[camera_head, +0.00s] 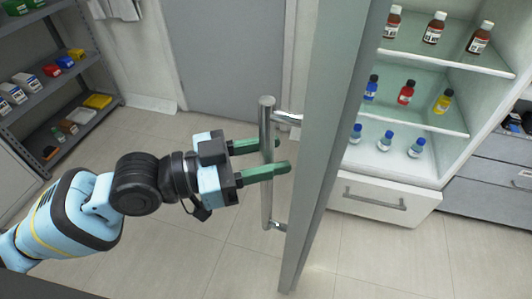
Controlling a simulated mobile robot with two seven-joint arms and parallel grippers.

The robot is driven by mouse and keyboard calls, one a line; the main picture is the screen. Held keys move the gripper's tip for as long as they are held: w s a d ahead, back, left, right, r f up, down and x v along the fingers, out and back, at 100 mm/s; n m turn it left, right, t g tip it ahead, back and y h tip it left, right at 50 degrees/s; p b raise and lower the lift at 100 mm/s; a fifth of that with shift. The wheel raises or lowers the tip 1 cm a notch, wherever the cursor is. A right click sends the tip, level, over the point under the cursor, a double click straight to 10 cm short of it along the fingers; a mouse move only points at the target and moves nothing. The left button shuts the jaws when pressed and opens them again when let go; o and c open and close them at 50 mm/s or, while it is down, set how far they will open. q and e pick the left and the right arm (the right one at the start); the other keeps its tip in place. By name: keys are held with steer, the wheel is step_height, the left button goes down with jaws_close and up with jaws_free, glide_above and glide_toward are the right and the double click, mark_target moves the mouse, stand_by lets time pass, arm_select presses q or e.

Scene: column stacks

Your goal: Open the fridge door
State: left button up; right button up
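The fridge door (336,130) stands open, swung out toward me, seen nearly edge-on. Its vertical metal bar handle (267,205) is on the left face, joined to the door by a short bracket at each end. My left gripper (267,158) comes in from the left with its green fingers on either side of the bar, one behind it and one in front. The fingers look closed around the bar, though the contact is partly hidden. My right gripper is out of view.
The fridge interior holds shelves (435,112) with several brown, blue, red and yellow bottles. A white drawer (385,200) with a bar handle is below. A grey rack (50,80) with boxes stands at the far left. The tiled floor (225,260) near the door is clear.

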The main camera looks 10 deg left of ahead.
arm_select(q)
steer(key=shift+s, duration=0.1)
steer(key=b+v, duration=0.4)
steer(key=v, duration=0.3)
steer(key=shift+a, duration=0.35)
steer(key=shift+s, duration=0.1)
stand_by(0.3)
